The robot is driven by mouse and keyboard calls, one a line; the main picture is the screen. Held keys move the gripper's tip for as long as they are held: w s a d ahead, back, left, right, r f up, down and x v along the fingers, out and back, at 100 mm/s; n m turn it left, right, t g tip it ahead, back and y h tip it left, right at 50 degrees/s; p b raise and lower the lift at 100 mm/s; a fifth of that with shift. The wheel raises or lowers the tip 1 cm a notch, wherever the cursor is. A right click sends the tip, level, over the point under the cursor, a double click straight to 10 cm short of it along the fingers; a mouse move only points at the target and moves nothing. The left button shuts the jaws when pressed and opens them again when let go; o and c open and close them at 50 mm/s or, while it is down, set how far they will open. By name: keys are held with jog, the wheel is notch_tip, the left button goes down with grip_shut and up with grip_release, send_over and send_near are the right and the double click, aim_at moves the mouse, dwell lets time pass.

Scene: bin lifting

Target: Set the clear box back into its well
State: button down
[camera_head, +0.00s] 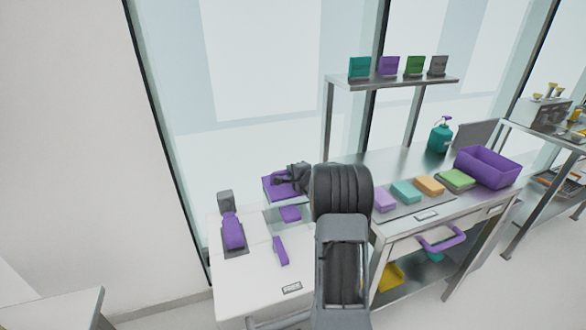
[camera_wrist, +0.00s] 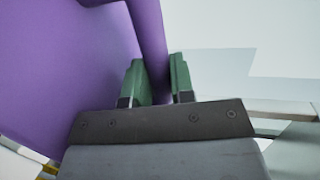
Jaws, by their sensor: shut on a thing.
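My gripper (camera_head: 283,180) is shut on a purple bar (camera_wrist: 151,40), which stands between its two green fingertips in the wrist view. The bar belongs to or adjoins a broad purple panel (camera_wrist: 60,60) on the left of that view. In the head view the purple-topped clear box (camera_head: 272,191) is at my gripper, above the far right part of the white counter (camera_head: 255,290). Its see-through walls are hard to make out. A purple patch (camera_head: 290,214) shows below it; I cannot tell whether it lies in the well or is seen through the box. The well itself is not clearly visible.
A purple device (camera_head: 233,232) stands on a dark plate at the counter's left, and a purple strip (camera_head: 280,251) lies nearer the front. To the right, a steel bench (camera_head: 400,172) carries coloured blocks, a purple bin (camera_head: 487,166) and a teal bottle (camera_head: 440,138). My arm hides the gap between.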

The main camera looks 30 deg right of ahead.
notch_tip(320, 180, down, 10)
jog(key=b, duration=1.3)
jog(key=shift+b, duration=0.3)
jog(key=shift+s+f+b, duration=0.1)
jog(key=shift+s+b, duration=0.1)
jog(key=shift+b, duration=0.4)
jog(key=shift+f+b, duration=0.4)
jog(key=shift+b, duration=1.05)
dwell(0.8)
jog(key=c, duration=1.1)
grip_release()
jog(key=shift+o, duration=1.1)
jog(key=shift+s+f, duration=0.1)
